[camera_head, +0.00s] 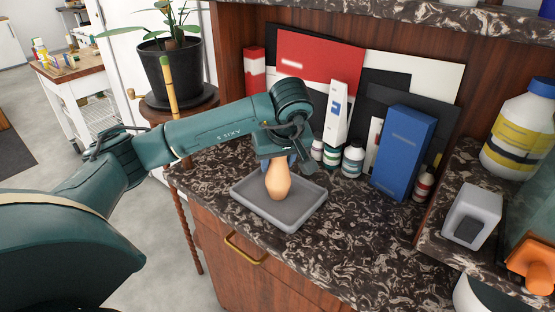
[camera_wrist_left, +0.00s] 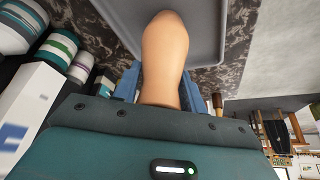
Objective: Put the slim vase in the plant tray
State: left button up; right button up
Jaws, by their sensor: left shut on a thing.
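The slim vase (camera_head: 279,183) is tan and slender, and stands about upright at the grey plant tray (camera_head: 309,205). My left gripper (camera_head: 277,161) is shut on its upper part from above. In the left wrist view the vase (camera_wrist_left: 166,50) sticks out from between my blue fingers (camera_wrist_left: 158,88), with the tray (camera_wrist_left: 212,35) beyond it. The vase's lower end shows over the tray's floor; I cannot tell whether it touches. The vase's top is hidden by the gripper. My right gripper is not in view.
Behind the tray stand small bottles (camera_head: 352,161), a white carton (camera_head: 336,115) and a blue box (camera_head: 403,150). A potted plant (camera_head: 171,70) stands at the left. A shelf with a grey container (camera_head: 472,214) is at the right. The marbled counter right of the tray is clear.

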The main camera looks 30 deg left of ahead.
pick_arm(q)
jog(key=shift+f, duration=0.1)
jog(key=o, duration=1.1)
jog(key=shift+r, duration=0.25)
jog(key=shift+p+v, duration=0.85)
jog(key=shift+v, duration=5.1)
jog(key=shift+s+d+f, duration=0.1)
